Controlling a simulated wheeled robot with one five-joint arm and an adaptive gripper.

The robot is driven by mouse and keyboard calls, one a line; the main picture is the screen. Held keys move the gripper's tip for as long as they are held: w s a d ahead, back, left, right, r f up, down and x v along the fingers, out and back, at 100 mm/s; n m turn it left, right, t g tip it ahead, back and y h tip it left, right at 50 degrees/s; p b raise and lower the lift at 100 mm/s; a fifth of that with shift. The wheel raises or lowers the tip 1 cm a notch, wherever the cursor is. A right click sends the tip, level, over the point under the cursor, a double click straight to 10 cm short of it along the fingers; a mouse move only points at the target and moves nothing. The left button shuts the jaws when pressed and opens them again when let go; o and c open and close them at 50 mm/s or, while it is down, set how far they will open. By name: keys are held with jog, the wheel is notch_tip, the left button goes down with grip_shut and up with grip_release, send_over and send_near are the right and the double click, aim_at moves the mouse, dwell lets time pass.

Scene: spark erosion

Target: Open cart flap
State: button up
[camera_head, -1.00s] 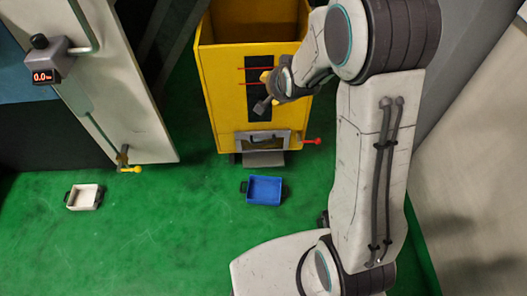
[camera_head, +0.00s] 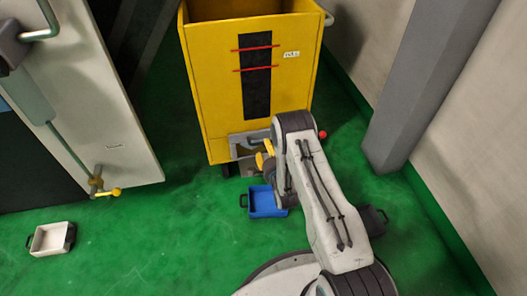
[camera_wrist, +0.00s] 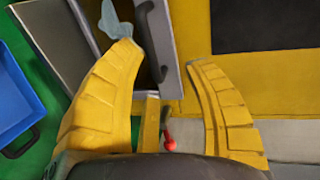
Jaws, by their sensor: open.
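The yellow cart (camera_head: 215,90) stands ahead of me with a grey metal flap area (camera_head: 240,147) low on its front, partly hidden by my arm. A red-tipped lever (camera_head: 322,134) sticks out to its right. The red tip (camera_wrist: 169,143) shows low between the fingers. My gripper (camera_wrist: 165,57) is open and empty, close to the flap; it also shows at the cart's lower front in the head view (camera_head: 264,156).
A blue tray (camera_head: 266,203) lies on the green floor below the flap, left of my arm. A white tray (camera_head: 50,238) lies far left. A grey pillar (camera_head: 420,90) and a wall stand at right.

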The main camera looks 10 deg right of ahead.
jog(key=shift+f+b+x, duration=0.25)
jog(key=shift+b+x, duration=0.4)
jog(key=shift+x, duration=0.55)
jog(key=shift+f+b+x, duration=0.3)
jog(key=shift+b+x, duration=0.35)
jog(key=shift+x, duration=0.5)
jog(key=shift+f+b+x, duration=0.25)
jog(key=shift+b+x, duration=0.4)
jog(key=shift+x, duration=0.55)
jog(key=shift+s, duration=0.2)
grip_shut()
jog(key=shift+r, duration=0.1)
